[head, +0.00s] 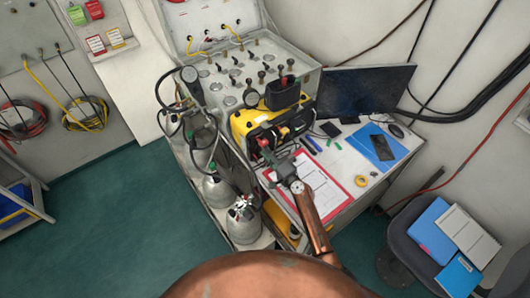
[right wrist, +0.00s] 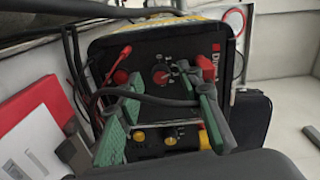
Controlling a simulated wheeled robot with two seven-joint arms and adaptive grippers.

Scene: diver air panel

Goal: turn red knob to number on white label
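A yellow case with a black panel (head: 257,124) stands on the bench in the head view. In the right wrist view the black panel (right wrist: 145,55) faces me. A red knob (right wrist: 161,76) with small white marks around it sits in its upper middle. A second red part (right wrist: 121,76) sits to its left, and yellow knobs (right wrist: 140,137) sit below. No number on a white label is readable. My right gripper (head: 272,153) is in front of the panel. Its green-padded fingers (right wrist: 163,112) are spread, with nothing clearly between them. My left gripper is not in view.
A red-framed sheet (head: 322,187) lies beside my right arm, with a blue folder (head: 377,147) and a monitor (head: 365,90) beyond. Gas cylinders (head: 216,188) and hoses stand left of the case. A dark hose (right wrist: 150,98) crosses before the panel in the right wrist view.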

